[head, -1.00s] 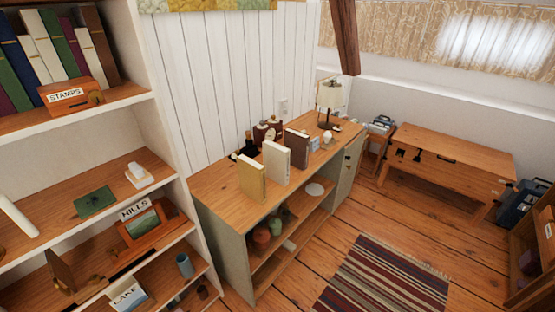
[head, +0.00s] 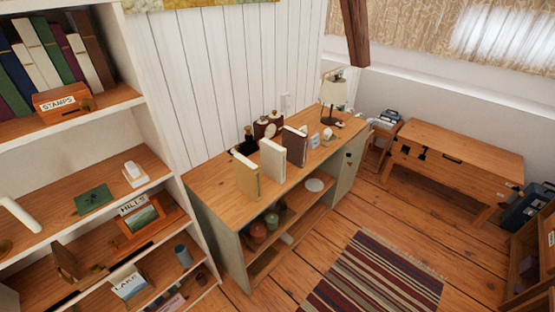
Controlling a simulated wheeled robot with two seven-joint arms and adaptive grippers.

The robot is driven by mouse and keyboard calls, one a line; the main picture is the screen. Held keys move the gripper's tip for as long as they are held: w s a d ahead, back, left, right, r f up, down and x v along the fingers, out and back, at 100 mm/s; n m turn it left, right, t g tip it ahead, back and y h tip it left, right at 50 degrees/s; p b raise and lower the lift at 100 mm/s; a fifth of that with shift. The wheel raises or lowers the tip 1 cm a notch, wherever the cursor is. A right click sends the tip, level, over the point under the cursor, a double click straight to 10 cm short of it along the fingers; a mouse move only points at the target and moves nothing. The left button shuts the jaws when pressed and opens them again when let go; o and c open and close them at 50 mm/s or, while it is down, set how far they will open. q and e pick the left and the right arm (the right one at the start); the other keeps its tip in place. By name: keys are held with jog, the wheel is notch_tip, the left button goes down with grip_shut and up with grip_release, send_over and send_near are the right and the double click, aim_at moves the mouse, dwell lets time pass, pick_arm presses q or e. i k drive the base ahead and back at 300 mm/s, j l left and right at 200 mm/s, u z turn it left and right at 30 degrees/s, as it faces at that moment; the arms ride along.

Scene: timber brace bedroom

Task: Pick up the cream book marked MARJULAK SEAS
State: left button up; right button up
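A cream book (head: 272,161) stands upright on the wooden top of the low cabinet (head: 210,180). It stands between a tan-yellow book (head: 246,177) on its left and a dark brown book (head: 295,147) on its right. No lettering can be read on any of them, so I cannot tell which is marked MARJULAK SEAS. More cream-coloured books (head: 36,67) stand in the row on the upper left shelf. Neither of my grippers shows in the head view.
A bookcase (head: 165,155) stands at the left, and a wooden bench (head: 455,150) at the right. A striped rug (head: 375,275) lies on the otherwise clear floor in front.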

aim_at(273, 155)
jog(key=i+l, duration=0.15)
jog(key=l, duration=0.25)
jog(key=i+l, duration=0.15)
jog(key=l, duration=0.25)
jog(key=i+l, duration=0.1)
jog(key=l, duration=0.3)
jog(key=i+l, duration=0.15)
jog(key=l, duration=0.2)
jog(key=i+l, duration=0.15)
jog(key=l, duration=0.25)
